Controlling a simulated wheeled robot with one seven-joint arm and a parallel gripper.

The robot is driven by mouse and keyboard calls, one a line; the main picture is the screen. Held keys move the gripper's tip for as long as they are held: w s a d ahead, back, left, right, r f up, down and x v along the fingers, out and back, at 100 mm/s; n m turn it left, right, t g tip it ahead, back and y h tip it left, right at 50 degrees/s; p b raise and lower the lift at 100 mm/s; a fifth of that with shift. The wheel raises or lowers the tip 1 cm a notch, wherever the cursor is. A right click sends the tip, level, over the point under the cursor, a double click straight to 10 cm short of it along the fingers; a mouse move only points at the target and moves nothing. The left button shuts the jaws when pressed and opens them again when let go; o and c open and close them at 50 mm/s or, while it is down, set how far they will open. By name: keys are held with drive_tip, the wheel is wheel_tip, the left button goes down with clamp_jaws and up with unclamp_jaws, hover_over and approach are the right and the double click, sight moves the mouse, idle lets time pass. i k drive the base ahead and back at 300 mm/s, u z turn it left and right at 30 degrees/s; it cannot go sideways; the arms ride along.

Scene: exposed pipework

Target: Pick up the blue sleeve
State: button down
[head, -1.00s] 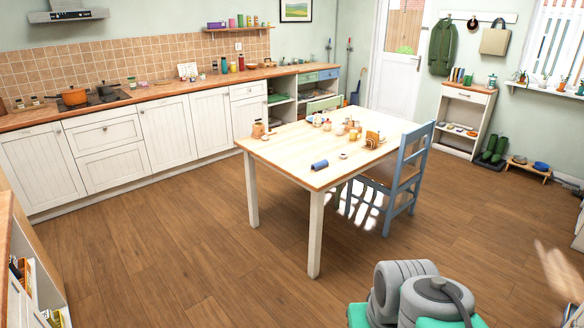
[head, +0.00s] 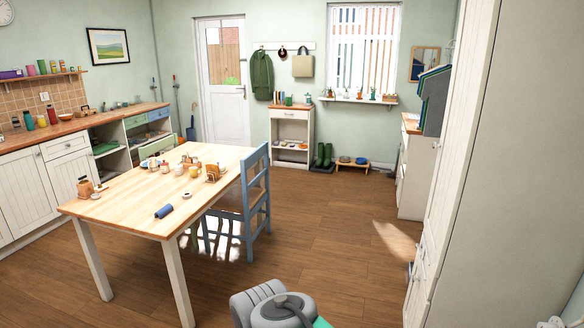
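A small dark blue cylinder, which looks like the blue sleeve (head: 164,211), lies on its side near the front edge of the wooden table (head: 120,208). A small ring-like item (head: 187,195) lies to its right. Part of my arm shows at the bottom middle of the head view, well apart from the table. My gripper is not in view.
A blue chair (head: 256,200) stands at the table's right side. Jars and a wooden holder (head: 213,173) stand farther back on the table. A tall white cabinet (head: 470,170) fills the right. The wooden floor (head: 330,240) between is clear.

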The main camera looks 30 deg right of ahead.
sight(166, 210)
drive_tip(key=u, duration=0.1)
drive_tip(key=i, duration=1.45)
drive_tip(key=u, duration=0.1)
